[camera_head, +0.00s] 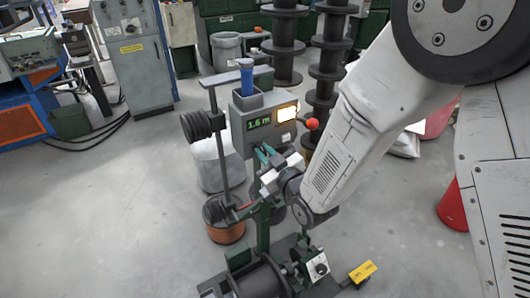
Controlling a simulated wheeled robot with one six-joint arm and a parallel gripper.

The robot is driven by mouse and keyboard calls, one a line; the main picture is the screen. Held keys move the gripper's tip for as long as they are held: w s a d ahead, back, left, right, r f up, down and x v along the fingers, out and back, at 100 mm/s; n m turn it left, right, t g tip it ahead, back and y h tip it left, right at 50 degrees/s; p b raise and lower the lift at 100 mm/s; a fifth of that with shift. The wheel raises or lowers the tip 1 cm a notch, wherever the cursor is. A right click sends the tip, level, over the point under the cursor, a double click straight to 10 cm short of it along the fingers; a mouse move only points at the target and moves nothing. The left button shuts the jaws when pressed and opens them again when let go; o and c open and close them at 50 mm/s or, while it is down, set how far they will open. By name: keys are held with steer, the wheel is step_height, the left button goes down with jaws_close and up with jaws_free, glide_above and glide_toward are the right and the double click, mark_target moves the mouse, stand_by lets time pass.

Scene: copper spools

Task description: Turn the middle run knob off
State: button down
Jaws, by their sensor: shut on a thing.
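A grey control box (237,124) stands on a green post in the middle of the view, with a green "1.6 m" readout (260,122) and a lit pale panel (287,114). My gripper (264,155) has its teal fingers at the lower front of this box. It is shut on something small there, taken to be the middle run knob. The fingers and wrist hide the knob, so its angle cannot be read.
A red ball-ended lever (312,124) sticks out right of the box. Below are a black spool (262,280), a small box with a round knob (317,266) and a yellow block (362,272). Dark stacked spools (327,72) stand behind.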

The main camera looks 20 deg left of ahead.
steer(key=shift+n, duration=1.6)
steer(key=c, duration=1.4)
jaws_free()
steer(key=shift+c, duration=0.2)
steer(key=v, duration=0.7)
steer(key=shift+s+d, duration=0.25)
steer(key=shift+d, duration=0.05)
